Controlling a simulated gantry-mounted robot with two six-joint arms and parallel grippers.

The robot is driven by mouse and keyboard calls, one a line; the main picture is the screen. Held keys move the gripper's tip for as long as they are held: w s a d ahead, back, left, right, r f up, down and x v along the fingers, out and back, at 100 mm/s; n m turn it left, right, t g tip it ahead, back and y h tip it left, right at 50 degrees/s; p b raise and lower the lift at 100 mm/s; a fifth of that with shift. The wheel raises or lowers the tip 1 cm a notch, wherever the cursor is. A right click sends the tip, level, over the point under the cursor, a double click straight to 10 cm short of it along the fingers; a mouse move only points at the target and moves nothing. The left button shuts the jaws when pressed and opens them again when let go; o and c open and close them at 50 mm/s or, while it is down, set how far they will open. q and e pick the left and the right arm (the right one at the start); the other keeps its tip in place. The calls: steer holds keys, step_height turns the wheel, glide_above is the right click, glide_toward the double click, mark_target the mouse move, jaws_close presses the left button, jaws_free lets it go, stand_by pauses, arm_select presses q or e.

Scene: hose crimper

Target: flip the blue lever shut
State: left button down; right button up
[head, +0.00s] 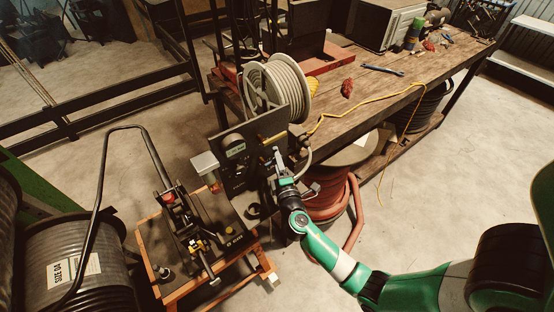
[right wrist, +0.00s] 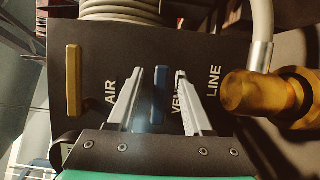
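The blue lever (right wrist: 158,96) stands upright in the right wrist view on a dark panel (right wrist: 215,60), beside the VENT label. My right gripper (right wrist: 160,73) is open, with one finger on each side of the blue lever in the picture. Gaps show between the lever and both fingers, so it is not gripped. How deep the fingers reach is hard to tell. In the head view my right gripper (head: 279,156) is at the panel's right side, and the lever is too small to make out there. My left gripper is not in view.
A yellow lever (right wrist: 74,80) stands left of the AIR label. A brass fitting (right wrist: 265,92) with a grey hose (right wrist: 262,45) sits close to the right finger. A hose reel (head: 277,90) is behind the panel on the wooden bench (head: 400,88). Open floor lies to the right.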

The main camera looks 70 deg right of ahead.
steer(key=shift+a, duration=0.1)
steer(key=v, duration=1.1)
steer(key=shift+s+a, duration=0.2)
